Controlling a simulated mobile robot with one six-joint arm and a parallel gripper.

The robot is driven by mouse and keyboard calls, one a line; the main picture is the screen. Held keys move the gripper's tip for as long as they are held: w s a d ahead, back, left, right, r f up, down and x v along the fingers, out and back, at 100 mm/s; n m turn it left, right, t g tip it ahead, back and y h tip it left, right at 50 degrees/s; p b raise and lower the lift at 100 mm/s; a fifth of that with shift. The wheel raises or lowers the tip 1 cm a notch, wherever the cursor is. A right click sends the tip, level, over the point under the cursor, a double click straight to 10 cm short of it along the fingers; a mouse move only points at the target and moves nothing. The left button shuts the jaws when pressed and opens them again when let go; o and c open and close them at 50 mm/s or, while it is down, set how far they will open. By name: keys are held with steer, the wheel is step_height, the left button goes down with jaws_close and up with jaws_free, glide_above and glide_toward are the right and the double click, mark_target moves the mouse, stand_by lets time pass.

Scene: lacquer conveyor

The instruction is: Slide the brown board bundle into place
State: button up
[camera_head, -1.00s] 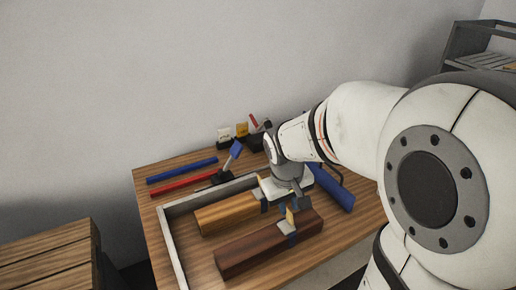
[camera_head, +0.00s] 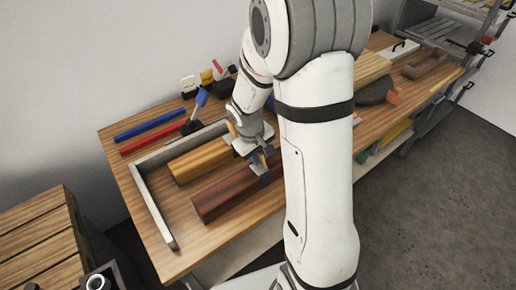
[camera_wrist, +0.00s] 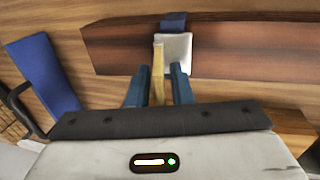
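The brown board bundle (camera_head: 222,194) lies on the wooden worktop, its near left end inside the corner of a grey raised frame (camera_head: 157,205). It also shows across the top of the wrist view (camera_wrist: 115,45), with a pale clip and blue band (camera_wrist: 174,45) around it. My gripper (camera_head: 262,170) is at the bundle's far right part. In the wrist view its two blue fingers (camera_wrist: 159,72) stand either side of an upright yellow tab (camera_wrist: 158,75), with narrow gaps visible. My arm hides the bundle's right end in the head view.
A lighter orange-brown bundle (camera_head: 198,160) lies parallel behind it inside the frame. Blue (camera_head: 150,124) and red (camera_head: 152,139) bars lie behind the frame. A blue-handled lever (camera_head: 201,98) stands at the back. A slatted wooden crate (camera_head: 40,235) stands left of the worktop.

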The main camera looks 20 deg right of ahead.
steer(key=shift+f, duration=0.15)
steer(key=shift+c, duration=0.3)
jaws_close()
stand_by(1.1)
